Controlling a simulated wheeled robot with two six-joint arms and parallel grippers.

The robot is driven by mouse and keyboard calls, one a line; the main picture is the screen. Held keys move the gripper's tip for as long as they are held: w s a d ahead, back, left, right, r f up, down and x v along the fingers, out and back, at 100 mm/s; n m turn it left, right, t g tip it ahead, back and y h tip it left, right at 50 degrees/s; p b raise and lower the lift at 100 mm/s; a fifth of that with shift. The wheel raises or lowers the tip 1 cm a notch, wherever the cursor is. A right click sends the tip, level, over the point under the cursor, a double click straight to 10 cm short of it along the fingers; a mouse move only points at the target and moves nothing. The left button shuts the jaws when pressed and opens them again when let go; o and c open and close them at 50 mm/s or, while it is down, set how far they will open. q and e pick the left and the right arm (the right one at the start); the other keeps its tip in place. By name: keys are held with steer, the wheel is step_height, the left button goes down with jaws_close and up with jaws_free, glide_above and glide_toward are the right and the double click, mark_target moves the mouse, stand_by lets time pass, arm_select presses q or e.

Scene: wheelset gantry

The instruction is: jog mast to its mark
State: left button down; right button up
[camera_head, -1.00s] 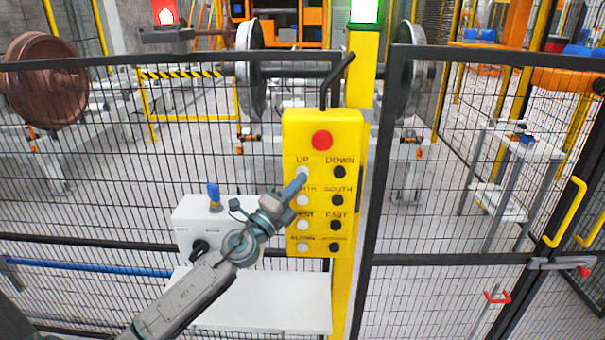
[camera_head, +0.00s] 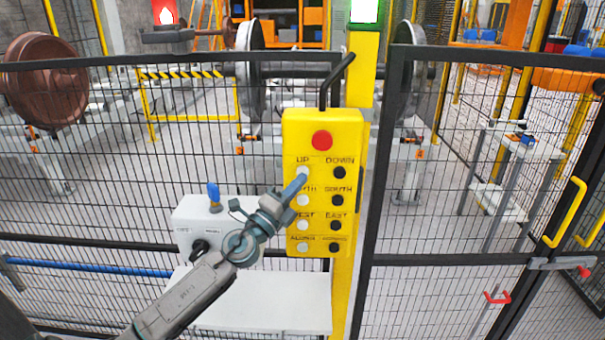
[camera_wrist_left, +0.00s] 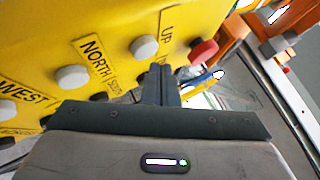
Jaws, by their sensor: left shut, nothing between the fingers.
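The yellow pendant box (camera_head: 322,130) hangs on a yellow post, with a red button (camera_head: 322,140) on top and labelled pairs of white and black buttons below. The white UP button (camera_head: 303,173) is at the upper left and is partly covered by my left gripper (camera_head: 301,181), whose fingertips are at or just in front of it. I cannot tell whether they touch. In the left wrist view the shut, empty fingers (camera_wrist_left: 161,82) show beside the UP button (camera_wrist_left: 144,46) and the NORTH button (camera_wrist_left: 72,77). The mast is not clearly identifiable. My right gripper is not in view.
A black mesh fence (camera_head: 110,215) stands behind the pendant, with a yellow-handled gate (camera_head: 567,215) at right. Wheelsets stand beyond the fence. Red (camera_head: 165,12) and green (camera_head: 364,10) lamps are lit.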

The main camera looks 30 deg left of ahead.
arm_select(q)
steer(key=shift+w, duration=0.1)
stand_by(0.5)
steer(key=shift+w+a, duration=0.25)
steer(key=shift+w, duration=0.05)
steer(key=shift+w+a+b, duration=0.2)
steer(key=shift+w+b, duration=0.1)
steer(key=shift+b, duration=0.05)
stand_by(0.7)
steer(key=shift+s+d, duration=0.1)
steer(key=shift+s, duration=0.05)
steer(key=shift+s+d, duration=0.35)
steer(key=shift+s, duration=0.2)
steer(key=s+d, duration=0.1)
steer(key=s, duration=0.1)
steer(key=s+d+p, duration=0.1)
steer(key=s, duration=0.1)
steer(key=shift+s+d, duration=0.1)
steer(key=shift+d, duration=0.2)
stand_by(0.3)
